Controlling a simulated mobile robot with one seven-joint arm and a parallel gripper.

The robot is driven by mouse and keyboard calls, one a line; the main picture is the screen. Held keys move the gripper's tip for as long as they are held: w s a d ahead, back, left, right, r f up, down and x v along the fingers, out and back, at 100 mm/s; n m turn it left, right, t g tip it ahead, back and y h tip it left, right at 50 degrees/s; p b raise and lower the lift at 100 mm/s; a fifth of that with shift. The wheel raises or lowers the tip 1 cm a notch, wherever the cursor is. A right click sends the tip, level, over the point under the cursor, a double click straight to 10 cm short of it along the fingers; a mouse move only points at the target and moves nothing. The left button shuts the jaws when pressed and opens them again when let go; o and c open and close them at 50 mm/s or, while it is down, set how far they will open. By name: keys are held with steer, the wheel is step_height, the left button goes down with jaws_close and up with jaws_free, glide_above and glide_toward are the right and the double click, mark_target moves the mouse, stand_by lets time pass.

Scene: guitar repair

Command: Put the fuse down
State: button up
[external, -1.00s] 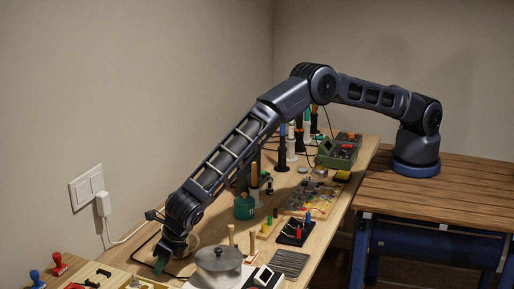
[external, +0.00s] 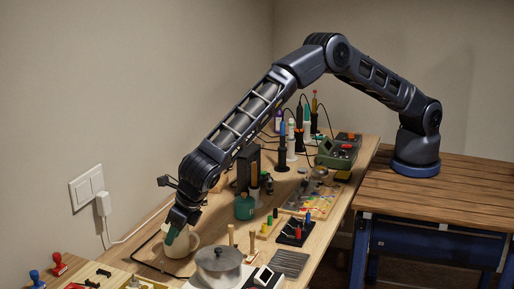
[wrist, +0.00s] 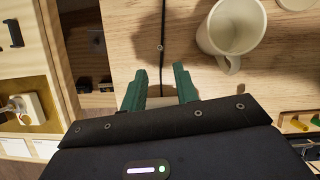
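My gripper (external: 172,238) hangs over the far left part of the workbench, beside a white mug (external: 183,246), with its green fingertips above the bench top. I cannot make out the fuse for certain in either view.
A black cable (wrist: 162,30) runs across the wood ahead of the fingers. A grey lidded pot (external: 218,262) stands to the right of the mug. A white plug (wrist: 27,106) lies at the left in the wrist view. A green bottle (external: 244,207) stands farther back.

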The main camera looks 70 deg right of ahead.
steer(key=shift+s+r, duration=0.1)
steer(key=shift+r, duration=0.1)
